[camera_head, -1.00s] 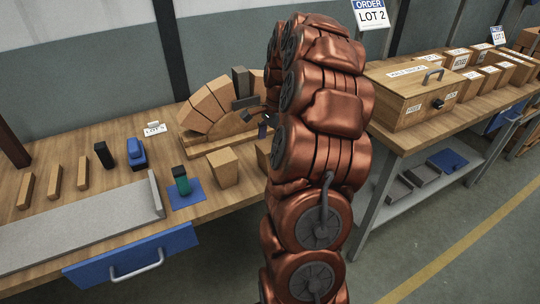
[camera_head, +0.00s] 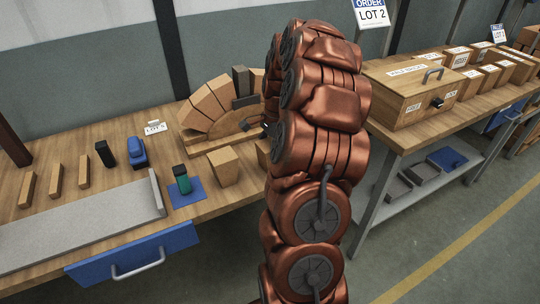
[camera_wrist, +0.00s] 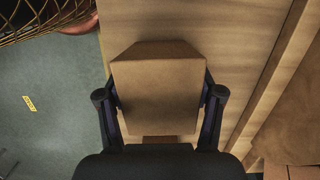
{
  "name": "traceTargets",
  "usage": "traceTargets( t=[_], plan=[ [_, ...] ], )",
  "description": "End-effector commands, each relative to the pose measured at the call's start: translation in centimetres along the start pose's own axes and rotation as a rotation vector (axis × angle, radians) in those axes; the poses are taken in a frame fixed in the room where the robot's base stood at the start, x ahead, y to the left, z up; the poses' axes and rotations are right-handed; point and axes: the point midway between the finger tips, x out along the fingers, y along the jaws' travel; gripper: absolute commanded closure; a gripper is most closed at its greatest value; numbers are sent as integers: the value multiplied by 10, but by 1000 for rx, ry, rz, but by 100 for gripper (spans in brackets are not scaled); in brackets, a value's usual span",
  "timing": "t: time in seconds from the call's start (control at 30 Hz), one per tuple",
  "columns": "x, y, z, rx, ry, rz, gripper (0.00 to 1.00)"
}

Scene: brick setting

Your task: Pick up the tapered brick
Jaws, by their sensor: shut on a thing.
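In the wrist view a tan tapered brick (camera_wrist: 157,82) sits between the two dark fingers of my gripper (camera_wrist: 160,95). The fingers press on its left and right sides, and the gripper is shut on it. The brick is over the wooden table near its edge, with floor to the left. I cannot tell whether its underside touches the table.
A wooden arch of tapered bricks (camera_head: 208,103) stands behind on its form (camera_head: 215,142). A teal and black item (camera_head: 182,180) is on a blue mat (camera_head: 187,198). Thin wooden pieces (camera_head: 56,178), a blue tool (camera_head: 136,152) and a grey tray (camera_head: 80,225) lie left. Labelled boxes stand right.

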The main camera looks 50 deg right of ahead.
Motion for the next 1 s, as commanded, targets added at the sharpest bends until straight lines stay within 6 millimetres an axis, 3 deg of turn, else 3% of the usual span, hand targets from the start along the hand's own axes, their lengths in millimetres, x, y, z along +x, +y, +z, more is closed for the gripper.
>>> traceTargets(
  t=[0.2,0.57,1.0],
  plan=[
    [0,0,0,0,0,0,81],
    [-4,0,0,0,0,0,82],
    [-36,5,5,1,0,-2,82]
  ],
)
